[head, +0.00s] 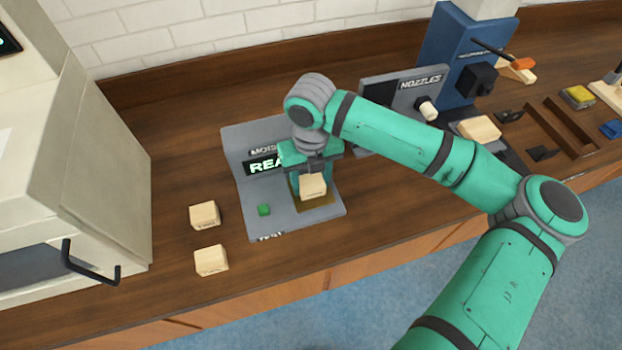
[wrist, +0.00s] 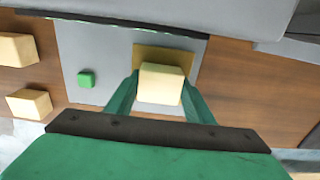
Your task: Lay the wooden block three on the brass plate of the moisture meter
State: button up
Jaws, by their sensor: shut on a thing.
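The pale wooden block (head: 312,186) is between the fingers of my gripper (head: 311,180), over the brass plate (head: 325,202) of the grey moisture meter (head: 235,160). In the wrist view the block (wrist: 160,84) sits between the two green fingers (wrist: 159,92), with the brass plate (wrist: 162,54) showing beyond it. My gripper is shut on the block. I cannot tell whether the block touches the plate, and its number is not readable. The meter's display is partly hidden by my gripper, and a green button (head: 264,210) is on its base.
Two more wooden blocks (head: 204,215) (head: 211,260) lie on the bench left of the meter. A beige cabinet (head: 100,150) with a dark handle stands further left. The nozzles stand (head: 390,88) and a blue device (head: 445,55) are at the right. The bench front between them is clear.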

dwell(0.4)
jog(key=o, duration=1.2)
jog(key=shift+c, duration=0.2)
notch_tip(320, 180, up, 11)
jog(key=shift+f, duration=0.15)
